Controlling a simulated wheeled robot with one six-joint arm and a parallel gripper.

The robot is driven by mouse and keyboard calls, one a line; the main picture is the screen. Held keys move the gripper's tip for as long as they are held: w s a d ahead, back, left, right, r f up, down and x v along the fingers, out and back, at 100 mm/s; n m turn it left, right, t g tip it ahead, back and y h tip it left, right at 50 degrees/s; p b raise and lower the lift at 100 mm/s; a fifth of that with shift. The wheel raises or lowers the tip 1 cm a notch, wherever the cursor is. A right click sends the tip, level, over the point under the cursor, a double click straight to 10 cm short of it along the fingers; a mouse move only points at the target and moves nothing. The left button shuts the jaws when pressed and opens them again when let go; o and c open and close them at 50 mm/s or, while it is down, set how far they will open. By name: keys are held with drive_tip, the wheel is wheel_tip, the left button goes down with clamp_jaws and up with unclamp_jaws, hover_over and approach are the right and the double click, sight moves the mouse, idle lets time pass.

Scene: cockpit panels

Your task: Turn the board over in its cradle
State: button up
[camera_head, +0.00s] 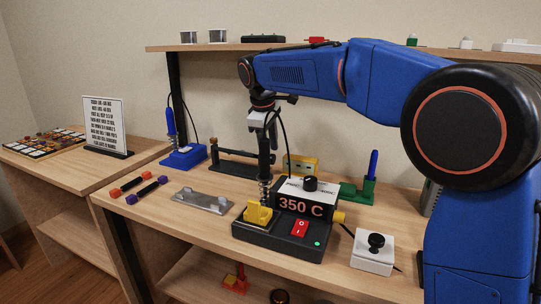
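A low black frame (232,168) with end posts and a dark crossbar, which looks like the cradle, stands behind the soldering station. The board is not clearly visible; I cannot tell which face is up. My gripper (262,127) points down in front of the frame's right part. It is at the top of a black soldering iron (264,154), which stands upright over the metal coil holder (265,189) of the station (284,234). The fingers are too small to show whether they are closed on the iron. A cable loops beside it.
A blue iron stand (184,157) is at left and a green one (358,193) at right. A grey metal tray (203,201), red and purple-ended bars (147,190), a yellow box (302,165) and a white knob box (373,251) are nearby. A shelf (220,46) runs above.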

drive_tip(key=shift+x, duration=1.3)
drive_tip(key=c, duration=1.1)
drive_tip(key=shift+o, duration=0.2)
drive_tip(key=shift+t, duration=0.3)
drive_tip(key=shift+s+a+t+h, duration=0.1)
drive_tip(key=shift+s+t+h, duration=0.3)
drive_tip(key=shift+t, duration=0.6)
drive_tip(key=shift+f+t+h, duration=0.25)
drive_tip(key=shift+t+h, duration=0.35)
drive_tip(key=shift+t, duration=0.8)
